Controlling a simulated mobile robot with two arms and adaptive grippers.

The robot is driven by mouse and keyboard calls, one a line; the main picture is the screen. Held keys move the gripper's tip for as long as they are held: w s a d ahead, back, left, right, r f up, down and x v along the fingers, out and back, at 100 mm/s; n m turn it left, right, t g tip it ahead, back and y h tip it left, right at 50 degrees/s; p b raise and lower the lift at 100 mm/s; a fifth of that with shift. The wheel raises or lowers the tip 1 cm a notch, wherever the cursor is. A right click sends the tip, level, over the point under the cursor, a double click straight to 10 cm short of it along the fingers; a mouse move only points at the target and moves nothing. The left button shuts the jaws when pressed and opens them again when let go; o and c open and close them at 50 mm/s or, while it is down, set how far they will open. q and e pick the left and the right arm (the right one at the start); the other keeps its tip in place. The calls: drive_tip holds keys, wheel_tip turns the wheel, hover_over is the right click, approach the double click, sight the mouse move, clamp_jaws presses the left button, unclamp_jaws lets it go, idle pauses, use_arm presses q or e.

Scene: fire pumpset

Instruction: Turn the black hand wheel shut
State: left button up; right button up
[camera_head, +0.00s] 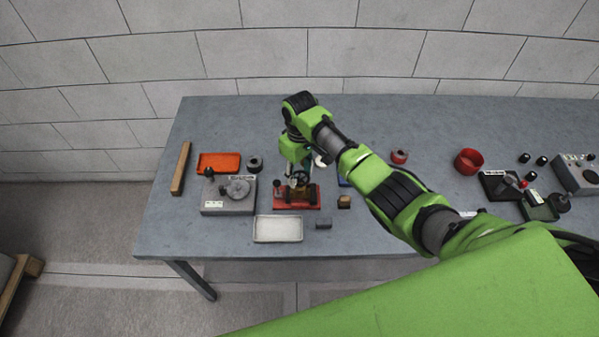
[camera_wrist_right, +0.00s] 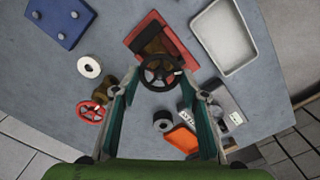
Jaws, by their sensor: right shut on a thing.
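The black hand wheel (camera_head: 300,178) sits on a brass-coloured valve on a red base (camera_head: 281,202), on the grey table. In the right wrist view the spoked wheel (camera_wrist_right: 158,71) lies between the fingertips, and part of the red base (camera_wrist_right: 146,27) shows beyond it. My right gripper (camera_head: 298,170) reaches down from above onto the wheel. In the wrist view its two fingers (camera_wrist_right: 160,76) are closed on the wheel's rim from both sides. The arm's links hide part of the table behind. My left gripper is in neither view.
A grey box with a round knob (camera_head: 214,207) and an orange tray (camera_head: 219,162) stand left of the valve. A small red-wheeled valve (camera_wrist_right: 90,112) is nearby. A red ring (camera_head: 467,162) stands further right.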

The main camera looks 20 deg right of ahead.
drive_tip(key=m, duration=0.5)
drive_tip(key=shift+m, duration=0.3)
drive_tip(key=m, duration=0.4)
drive_tip(key=shift+d+m, duration=0.1)
drive_tip(key=shift+m, duration=0.3)
drive_tip(key=o, duration=1.1)
drive_tip(key=shift+o, duration=0.2)
drive_tip(key=shift+r, duration=0.2)
wheel_tip(320, 180, up, 12)
drive_tip(key=shift+f, duration=0.15)
